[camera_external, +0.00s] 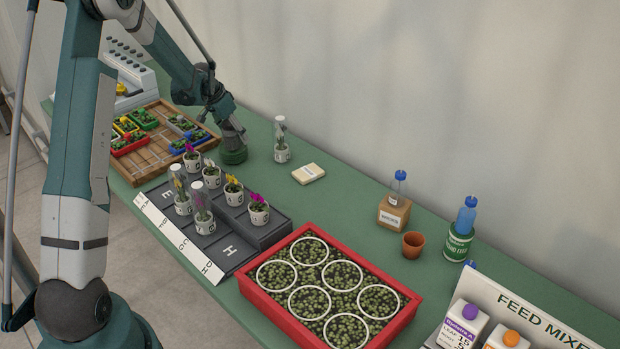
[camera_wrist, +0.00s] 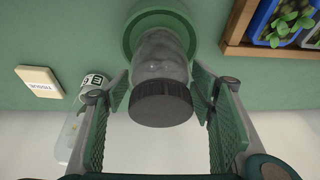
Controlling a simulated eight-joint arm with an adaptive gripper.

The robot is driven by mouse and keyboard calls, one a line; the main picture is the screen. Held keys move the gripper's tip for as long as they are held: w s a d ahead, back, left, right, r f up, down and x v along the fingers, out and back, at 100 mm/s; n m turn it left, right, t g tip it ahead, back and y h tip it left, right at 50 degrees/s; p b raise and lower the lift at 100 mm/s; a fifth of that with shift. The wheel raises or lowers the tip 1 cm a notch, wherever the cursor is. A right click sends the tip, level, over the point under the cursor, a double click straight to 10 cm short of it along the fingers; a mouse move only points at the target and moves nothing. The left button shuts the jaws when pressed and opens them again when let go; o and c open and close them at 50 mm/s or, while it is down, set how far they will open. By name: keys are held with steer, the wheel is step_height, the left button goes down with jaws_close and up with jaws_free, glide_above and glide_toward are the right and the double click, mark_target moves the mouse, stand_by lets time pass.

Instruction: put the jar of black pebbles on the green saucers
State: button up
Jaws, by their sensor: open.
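The jar of black pebbles (camera_wrist: 162,62), grey with a dark ribbed lid (camera_wrist: 161,103), stands on the green saucers (camera_wrist: 130,30) in the wrist view. My gripper (camera_wrist: 161,115) is open, with one green-padded finger on each side of the jar and visible gaps between. In the external view my gripper (camera_external: 233,135) is low over the green saucers (camera_external: 234,157) at the back of the bench. There the gripper hides most of the jar. I cannot tell how many saucers are stacked.
A wooden tray of seedlings (camera_external: 150,157) lies close on the left. A covered plant tube (camera_external: 281,142) and a cream pad (camera_external: 308,173) are on the right. Potted flowers on a black stepped rack (camera_external: 262,232) stand in front.

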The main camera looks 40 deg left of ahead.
mark_target(222, 123)
steer(key=shift+p+v, duration=0.3)
steer(key=shift+v, duration=5.75)
steer(key=shift+d+r, duration=0.35)
steer(key=shift+d, duration=0.1)
steer(key=s+d+r, duration=0.3)
steer(key=d+r, duration=0.3)
steer(key=d, duration=0.5)
steer(key=s+d+r, duration=0.3)
steer(key=d+r, duration=0.3)
steer(key=d, duration=0.4)
steer(key=s+d+r, duration=0.3)
steer(key=d+r, duration=0.3)
steer(key=d, duration=0.5)
steer(key=s+d+f+t, duration=0.1)
steer(key=s+d+t, duration=0.1)
steer(key=s+d, duration=1.8)
steer(key=s, duration=0.2)
steer(key=shift+s+d+t, duration=0.3)
steer(key=shift+s+d, duration=0.05)
steer(key=shift+s, duration=0.05)
